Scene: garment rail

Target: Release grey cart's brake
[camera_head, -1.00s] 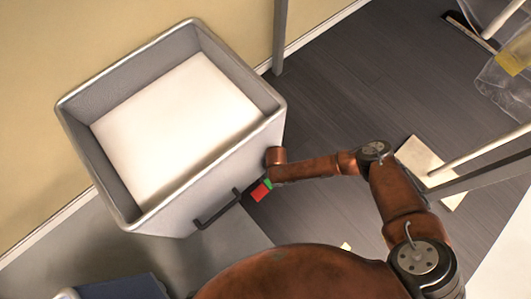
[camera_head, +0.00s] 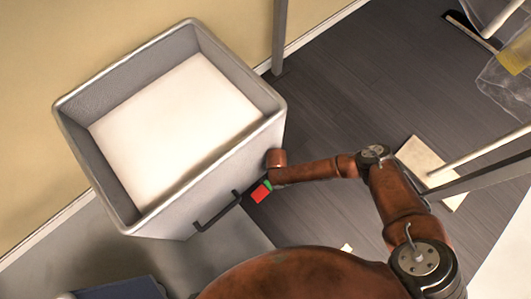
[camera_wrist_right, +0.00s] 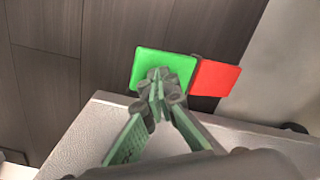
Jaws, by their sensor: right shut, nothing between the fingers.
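The grey cart (camera_head: 170,218) is a deep bin with a pale inner floor and a dark bar handle (camera_head: 217,211) on its near side. A red pedal (camera_head: 260,194) and a green pedal (camera_head: 268,184) stick out low beside it. In the right wrist view, the green pedal (camera_wrist_right: 147,66) and red pedal (camera_wrist_right: 215,78) sit side by side past the cart's edge (camera_wrist_right: 85,140). My right gripper (camera_wrist_right: 159,88) is shut and empty, its fingertips over the green pedal. I cannot tell whether they touch. In the head view, its fingers are hidden. My left gripper is out of view.
A yellowish wall stands behind the cart, with a grey post (camera_head: 279,38) near its far corner. Rail bars (camera_head: 475,160) and a pale board (camera_head: 425,165) lie to the right. A dark blue object (camera_head: 118,290) is at bottom left.

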